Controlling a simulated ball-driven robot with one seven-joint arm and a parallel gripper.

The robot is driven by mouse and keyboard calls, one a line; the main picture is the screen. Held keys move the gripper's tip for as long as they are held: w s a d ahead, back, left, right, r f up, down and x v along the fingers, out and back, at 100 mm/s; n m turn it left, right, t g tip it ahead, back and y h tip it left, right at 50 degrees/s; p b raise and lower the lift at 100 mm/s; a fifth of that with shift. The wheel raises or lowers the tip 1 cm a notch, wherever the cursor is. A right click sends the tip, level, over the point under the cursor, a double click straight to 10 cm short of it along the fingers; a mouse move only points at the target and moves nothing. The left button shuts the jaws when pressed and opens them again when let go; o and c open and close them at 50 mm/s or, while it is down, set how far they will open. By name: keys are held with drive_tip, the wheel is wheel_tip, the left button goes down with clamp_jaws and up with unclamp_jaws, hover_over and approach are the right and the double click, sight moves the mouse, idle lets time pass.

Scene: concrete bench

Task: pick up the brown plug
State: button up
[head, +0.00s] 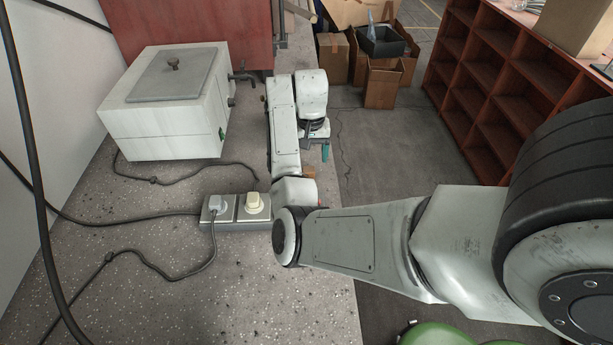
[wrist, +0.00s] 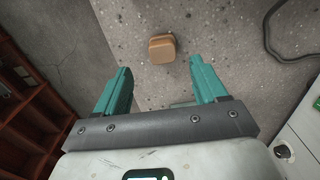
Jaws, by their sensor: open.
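The brown plug (wrist: 162,48) is a small, rounded, tan-brown block on the speckled concrete bench in the wrist view. In the head view a small part of it (head: 310,171) shows beside my arm near the bench's right edge; the rest is hidden. My gripper (wrist: 160,68) is open, with its teal fingers spread apart and nothing between them. In the wrist view the plug appears just beyond the fingertips, roughly midway between them, not touched. In the head view my gripper (head: 325,152) is mostly hidden by the arm, with one teal finger showing.
A power strip (head: 232,224) holds a grey plug (head: 217,206) and a cream plug (head: 257,203) left of my arm. A white box-shaped bath (head: 165,125) stands behind it. Dark cables cross the bench. Wooden shelves (head: 500,85) and cardboard boxes (head: 383,85) stand beyond the bench.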

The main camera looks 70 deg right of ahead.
drive_tip(key=shift+w+a+f, duration=0.1)
drive_tip(key=shift+f, duration=1.55)
drive_tip(key=shift+w+f, duration=0.1)
drive_tip(key=shift+f, duration=1.5)
drive_tip(key=c, duration=1.2)
drive_tip(key=shift+r, duration=0.1)
